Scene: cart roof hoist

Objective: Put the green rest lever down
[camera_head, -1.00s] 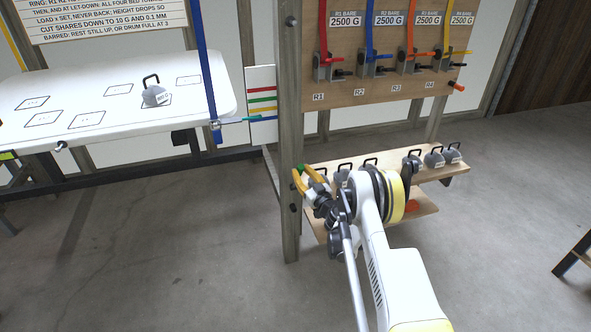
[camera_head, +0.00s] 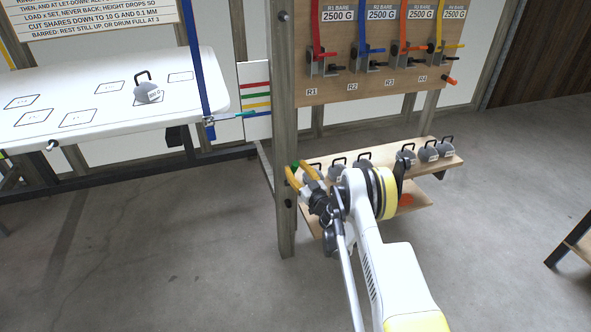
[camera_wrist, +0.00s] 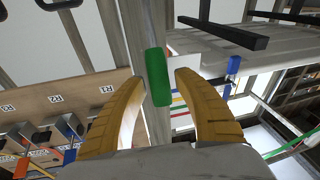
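The green rest lever (camera_wrist: 157,76) shows in the wrist view as a short green bar in front of a wooden post, between the two yellow fingertips. My gripper (camera_wrist: 159,80) is open around it, with a narrow gap on the right side; whether the left finger touches it I cannot tell. In the head view only a small green bit of the lever (camera_head: 294,166) shows at the post, by the yellow fingers of my gripper (camera_head: 299,171). The rest is hidden behind the fingers.
A wooden shelf (camera_head: 445,162) with several grey weights stands right of the post (camera_head: 285,215). A board (camera_head: 350,85) with coloured straps and levers hangs above it. A white table top (camera_head: 60,90) with one weight (camera_head: 148,93) is at left. The floor in front is clear.

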